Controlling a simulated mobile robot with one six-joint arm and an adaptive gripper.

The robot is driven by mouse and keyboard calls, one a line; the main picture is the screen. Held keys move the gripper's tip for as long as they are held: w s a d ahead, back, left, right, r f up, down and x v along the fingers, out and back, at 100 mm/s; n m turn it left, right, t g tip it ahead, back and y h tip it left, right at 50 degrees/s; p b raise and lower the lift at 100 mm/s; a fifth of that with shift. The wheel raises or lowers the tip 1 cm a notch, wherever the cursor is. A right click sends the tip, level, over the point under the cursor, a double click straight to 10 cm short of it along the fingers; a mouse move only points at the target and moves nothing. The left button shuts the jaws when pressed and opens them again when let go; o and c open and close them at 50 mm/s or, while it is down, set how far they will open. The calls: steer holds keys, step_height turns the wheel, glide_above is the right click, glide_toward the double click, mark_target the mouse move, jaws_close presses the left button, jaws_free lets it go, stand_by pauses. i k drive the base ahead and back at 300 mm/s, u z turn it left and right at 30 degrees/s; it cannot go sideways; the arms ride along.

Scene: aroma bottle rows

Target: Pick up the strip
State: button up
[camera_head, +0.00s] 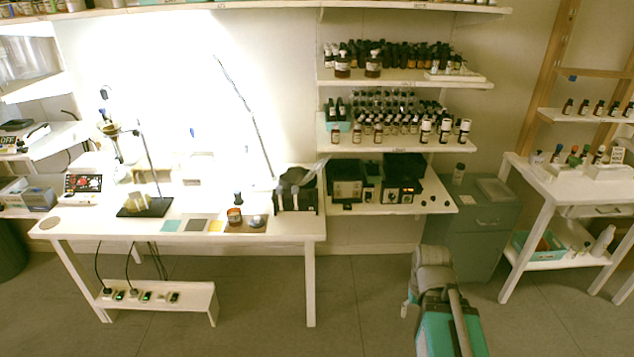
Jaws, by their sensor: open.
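I cannot clearly make out a strip. A thin pale piece (319,166) rises at a slant beside a dark box-like item (297,191) at the right end of the white workbench (272,240), but it is too small to name. Flat teal (171,226), grey (196,226) and yellow (215,227) pieces lie near the bench's front edge. Part of my grey and teal arm shows at the bottom, right of centre, in front of the grey cabinet and well away from the bench top. My gripper's fingers are not visible.
A dark stand (146,207) is farther left. Shelves (385,146) hold rows of small bottles. A grey cabinet (483,237) and a white side table (540,187) stand right. Floor before the bench (260,320) is clear.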

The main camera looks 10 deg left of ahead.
mark_target(295, 189)
steer(key=u, duration=0.15)
steer(key=i, duration=1.25)
steer(key=u, duration=0.75)
